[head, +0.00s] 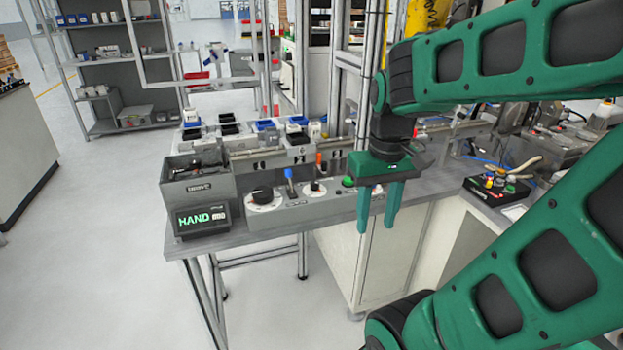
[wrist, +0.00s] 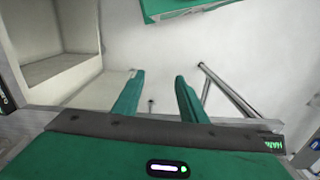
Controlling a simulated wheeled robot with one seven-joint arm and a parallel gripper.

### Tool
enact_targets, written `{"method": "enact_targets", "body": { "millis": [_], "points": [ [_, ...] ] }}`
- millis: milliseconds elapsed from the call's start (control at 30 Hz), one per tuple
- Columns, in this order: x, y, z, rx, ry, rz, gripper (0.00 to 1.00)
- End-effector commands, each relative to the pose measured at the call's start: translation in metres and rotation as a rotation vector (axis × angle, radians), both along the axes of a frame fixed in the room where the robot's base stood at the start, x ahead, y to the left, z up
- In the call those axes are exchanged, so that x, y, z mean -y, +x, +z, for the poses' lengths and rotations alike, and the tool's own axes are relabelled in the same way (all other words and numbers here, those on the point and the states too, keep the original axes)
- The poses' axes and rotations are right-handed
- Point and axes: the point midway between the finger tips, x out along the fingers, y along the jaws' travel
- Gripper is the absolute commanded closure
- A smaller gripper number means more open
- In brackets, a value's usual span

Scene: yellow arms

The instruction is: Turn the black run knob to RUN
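A grey control panel (head: 330,205) lies along the front of the bench. A large black knob (head: 263,194) sits on a white dial at its left, and a smaller black knob (head: 315,186) sits on a white dial further right. I cannot read the dial labels, so which one is the run knob is unclear. A display (head: 202,220) left of the panel reads HAND in green; it also shows at the right edge of the wrist view (wrist: 272,145). My gripper (head: 376,225) is open and empty, pointing down in front of the panel's right end, right of both knobs.
Blue-topped (head: 289,182) and orange-topped (head: 319,163) uprights stand near the knobs. A green button (head: 348,182) is beside my gripper. A grey bin (head: 200,183) stands behind the display. The floor in front is clear.

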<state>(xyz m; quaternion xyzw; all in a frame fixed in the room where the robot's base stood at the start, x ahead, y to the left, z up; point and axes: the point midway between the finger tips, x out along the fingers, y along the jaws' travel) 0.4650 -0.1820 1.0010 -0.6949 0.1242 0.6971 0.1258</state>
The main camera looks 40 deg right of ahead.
Motion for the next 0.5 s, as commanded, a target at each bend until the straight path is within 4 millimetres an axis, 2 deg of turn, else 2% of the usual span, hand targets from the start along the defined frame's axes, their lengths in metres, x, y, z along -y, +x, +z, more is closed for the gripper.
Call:
{"method": "enact_targets", "body": {
  "millis": [33, 100, 300, 400, 500],
  "points": [
    [0.006, 0.023, 0.010, -0.002, -0.003, 0.080, 0.61],
    [0.011, 0.057, 0.025, -0.002, -0.006, 0.219, 0.61],
    [0.020, 0.152, 0.054, -0.003, -0.006, 0.623, 0.61],
    [0.022, 0.190, 0.061, -0.002, -0.005, 0.791, 0.61],
    [0.021, 0.218, 0.065, 0.000, -0.002, 0.919, 0.61]
  ]
}}
